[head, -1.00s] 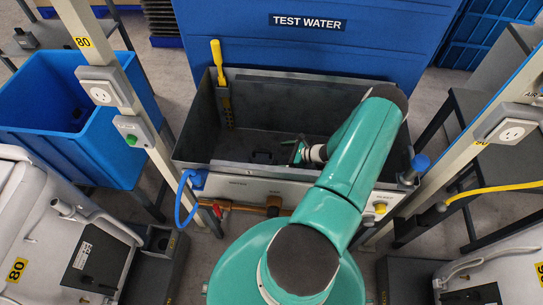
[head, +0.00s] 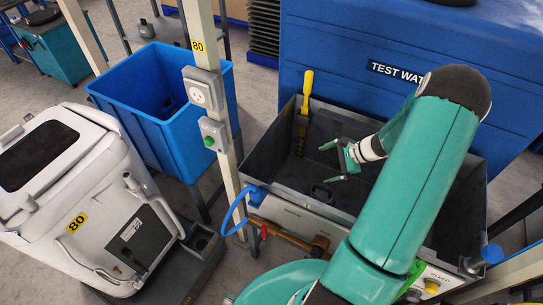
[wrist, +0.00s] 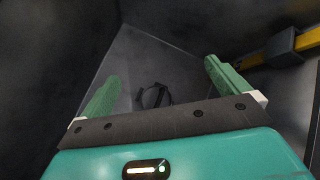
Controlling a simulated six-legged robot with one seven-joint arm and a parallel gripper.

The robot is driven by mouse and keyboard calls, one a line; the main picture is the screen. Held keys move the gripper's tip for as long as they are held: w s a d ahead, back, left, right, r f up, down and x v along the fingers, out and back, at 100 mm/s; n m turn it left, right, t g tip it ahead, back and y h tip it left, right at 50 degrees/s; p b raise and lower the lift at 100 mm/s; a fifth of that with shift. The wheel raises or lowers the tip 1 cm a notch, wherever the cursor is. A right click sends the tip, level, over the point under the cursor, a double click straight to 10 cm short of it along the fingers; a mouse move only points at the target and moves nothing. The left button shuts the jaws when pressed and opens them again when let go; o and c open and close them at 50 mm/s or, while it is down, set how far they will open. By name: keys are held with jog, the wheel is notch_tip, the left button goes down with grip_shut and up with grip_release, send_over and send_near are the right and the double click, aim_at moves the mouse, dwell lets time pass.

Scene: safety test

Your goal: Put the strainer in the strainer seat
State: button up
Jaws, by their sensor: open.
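My gripper (head: 331,162) is open inside the grey tank (head: 392,219), with nothing between its green fingers. It also shows in the wrist view (wrist: 161,72). A small dark piece with a raised loop (wrist: 152,95) lies on the tank floor beyond the fingers, apart from them. A dark piece on the tank floor (head: 321,192) shows in the head view, below and left of the fingers. I cannot tell whether this is the strainer or its seat. A yellow-handled tool (head: 308,85) with a dark, hole-patterned lower part stands upright against the tank's back-left wall.
The tank walls surround my gripper closely. The yellow tool and its dark bracket (wrist: 280,48) are at right in the wrist view. A post with a socket box (head: 203,93) and a blue bin (head: 165,120) stand left of the tank. A blue hose (head: 232,216) hangs at its front-left corner.

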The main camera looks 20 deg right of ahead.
jog(key=a+r+n+g+h, duration=0.2)
jog(key=a+r+n, duration=0.3)
jog(key=a+r, duration=0.45)
jog(key=a+r+n+g+h, duration=0.1)
jog(key=a+r+n+h, duration=0.1)
jog(key=a+r+n, duration=0.75)
jog(key=s+a+r+n+t+h, duration=0.2)
jog(key=s+a+r+n, duration=0.4)
jog(key=s+r, duration=0.8)
jog(key=a+r+h, duration=0.1)
jog(key=a, duration=0.2)
jog(key=shift+s+a+r+t, duration=0.15)
jog(key=shift+s+a+t, duration=0.05)
jog(key=shift+s+t, duration=0.2)
jog(key=shift+w, duration=0.1)
